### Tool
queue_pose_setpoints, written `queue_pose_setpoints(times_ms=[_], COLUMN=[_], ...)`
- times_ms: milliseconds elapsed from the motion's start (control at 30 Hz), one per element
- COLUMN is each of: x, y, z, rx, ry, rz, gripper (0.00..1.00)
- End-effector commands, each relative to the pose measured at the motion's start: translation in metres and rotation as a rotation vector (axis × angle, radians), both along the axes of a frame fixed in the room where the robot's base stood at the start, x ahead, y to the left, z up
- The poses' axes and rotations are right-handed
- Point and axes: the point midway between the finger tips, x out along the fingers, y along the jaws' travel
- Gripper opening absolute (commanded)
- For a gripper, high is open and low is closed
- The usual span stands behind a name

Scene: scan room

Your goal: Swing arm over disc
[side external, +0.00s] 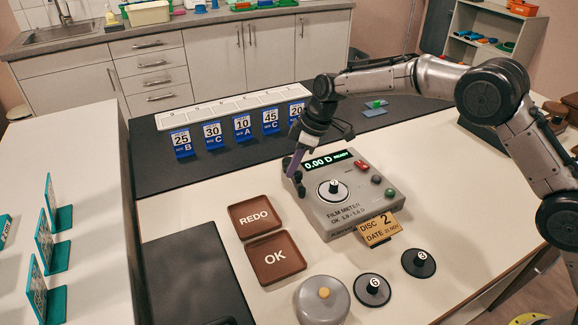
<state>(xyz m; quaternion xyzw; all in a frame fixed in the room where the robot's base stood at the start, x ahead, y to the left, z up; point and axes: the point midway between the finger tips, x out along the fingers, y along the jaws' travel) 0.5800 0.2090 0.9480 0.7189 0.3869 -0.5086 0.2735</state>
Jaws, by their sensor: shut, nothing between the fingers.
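The grey film meter (362,204) stands on the pale table, its display reading "0.00 D READY". A pale disc (325,194) with a dark numbered knob lies on its top face. A short dark piece (299,184) at the meter's left edge looks like the swing arm, left of the disc and not over it. My gripper (291,173) reaches down at the meter's back left, its purple fingers shut and empty. The fingertips are close to the dark piece; I cannot tell whether they touch it.
A card (380,230) reading "DISC 2" leans at the meter's front. REDO tray (236,227) and OK tray (256,262) are to its left. Two numbered black discs (360,293) (429,267) and a grey round lidded pot (342,307) are in front. Blue number cards (242,138) stand behind.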

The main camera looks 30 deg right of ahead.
Motion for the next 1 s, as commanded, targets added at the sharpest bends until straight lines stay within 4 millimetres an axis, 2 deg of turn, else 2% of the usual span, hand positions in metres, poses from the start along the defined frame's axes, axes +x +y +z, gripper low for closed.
queue_pose_setpoints(times_ms=[633, 1000], x=[-0.002, 0.000], y=[-0.040, -0.048], z=[0.000, 0.000], rx=[0.001, 0.001], ry=[0.000, -0.001], rz=[0.508, 0.508], gripper=[0.00, 0.00])
